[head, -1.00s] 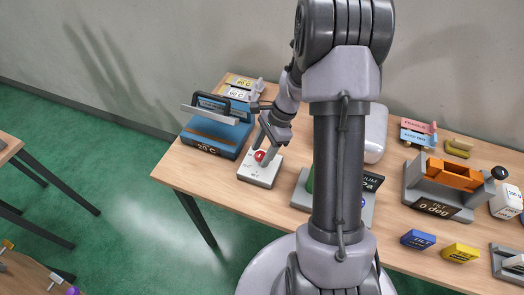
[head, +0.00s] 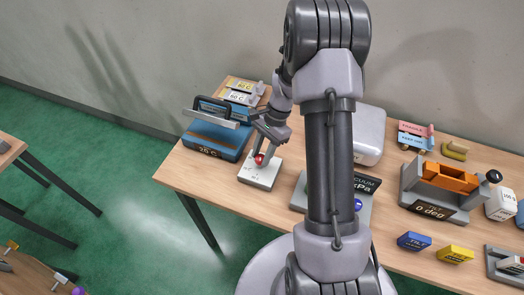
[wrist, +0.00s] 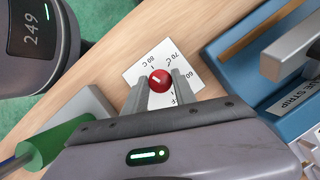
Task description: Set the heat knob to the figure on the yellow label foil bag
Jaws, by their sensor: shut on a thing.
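The red heat knob (head: 261,159) sits on a small white dial plate (head: 258,180) at the table's left. In the wrist view, the knob (wrist: 160,80) lies between my gripper's (wrist: 160,88) two fingers, which are shut on it. It bears a short white mark on top, toward its left side. Figures 60, 70 C and 80 C are printed around it; which one the mark meets is hard to tell. Two small tags, one yellow (head: 243,84) and one white (head: 238,97), stand behind the blue machine. Their small print is unsure. I cannot make out a foil bag.
The blue heat-sealing machine (head: 212,141) with a raised grey bar stands just left of the dial plate. A vacuum unit (head: 365,184) is right of it, partly hidden by my arm. An orange-topped tilt device (head: 450,178) and several small blocks fill the right side.

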